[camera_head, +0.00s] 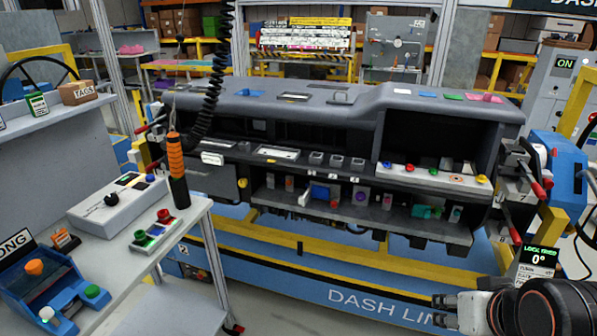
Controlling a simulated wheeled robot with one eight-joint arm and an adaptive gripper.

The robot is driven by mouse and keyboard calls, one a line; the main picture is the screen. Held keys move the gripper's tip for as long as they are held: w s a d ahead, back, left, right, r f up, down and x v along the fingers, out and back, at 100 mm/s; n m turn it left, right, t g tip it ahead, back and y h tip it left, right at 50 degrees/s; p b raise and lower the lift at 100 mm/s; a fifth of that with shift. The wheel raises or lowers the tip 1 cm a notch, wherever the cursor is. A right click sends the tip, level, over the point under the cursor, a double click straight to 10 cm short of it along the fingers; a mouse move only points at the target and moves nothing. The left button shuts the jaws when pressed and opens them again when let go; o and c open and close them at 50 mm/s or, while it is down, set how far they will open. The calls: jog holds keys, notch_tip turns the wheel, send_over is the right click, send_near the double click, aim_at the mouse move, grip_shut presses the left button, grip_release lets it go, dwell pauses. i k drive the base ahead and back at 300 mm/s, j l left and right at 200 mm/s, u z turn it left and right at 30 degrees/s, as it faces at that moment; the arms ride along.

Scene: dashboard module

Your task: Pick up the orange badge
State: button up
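I cannot single out the orange badge with certainty. A small orange block with a dark label (65,241) stands on the left bench, behind the blue button box. A small upright orange piece (289,183) sits in the dashboard's lower shelf; it is too small to identify. My gripper (440,309) is at the bottom right, in front of the blue line base and well apart from both orange pieces. I see nothing held.
The dashboard module (300,112) spans the middle, with small parts on its shelves. The left bench (120,262) holds a control box (117,205), a colored button panel (155,230) and a blue button box (45,295). An orange-handled tool (177,170) hangs from a coiled cable.

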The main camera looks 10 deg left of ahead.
aim_at(62, 238)
jog(key=u, duration=2.1)
jog(key=i, duration=0.85)
